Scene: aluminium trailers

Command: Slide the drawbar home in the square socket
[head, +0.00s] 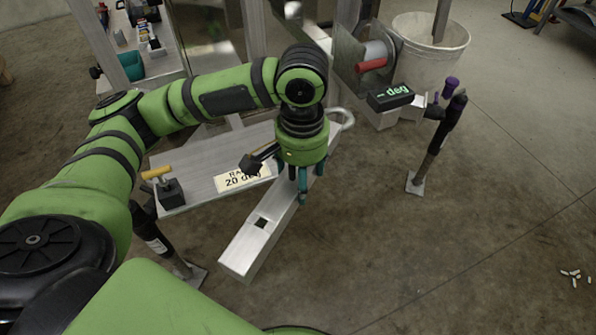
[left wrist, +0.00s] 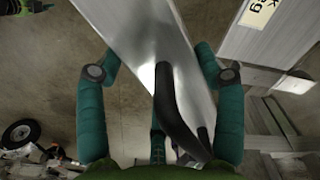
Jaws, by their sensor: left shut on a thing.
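The drawbar, a long square aluminium bar (head: 243,256), slants from low in the middle of the head view up and right under my left gripper (head: 303,196). A small dark square patch shows on its top face near the low end. In the left wrist view, the bar (left wrist: 140,30) runs between the teal fingers of my left gripper (left wrist: 160,82), with a dark curved piece across it. My left gripper is shut on the drawbar. I cannot make out the square socket with certainty. My right gripper is not in view.
A grey plate labelled "20 deg" (head: 243,178) lies left of the bar, with a yellow-handled clamp (head: 158,173). At right stand a digital gauge (head: 390,96), a winch with a red handle (head: 372,65), a purple-topped stand (head: 436,140) and a bucket (head: 432,45). The right floor is mostly clear.

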